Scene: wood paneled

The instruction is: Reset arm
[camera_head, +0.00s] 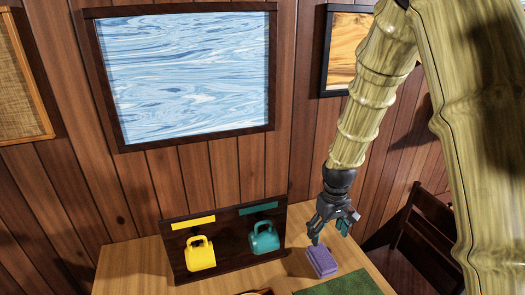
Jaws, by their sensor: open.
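My gripper (332,228) is at the right of the middle in the head view, pointing down, with its fingers apart. It is above and slightly behind a purple block-shaped object (321,261) on the table. Nothing shows between the fingers. Whether a fingertip touches the purple object cannot be told.
A green mat (342,284) lies at the front edge. A dark chair (418,240) stands right. The paneled wall is behind.

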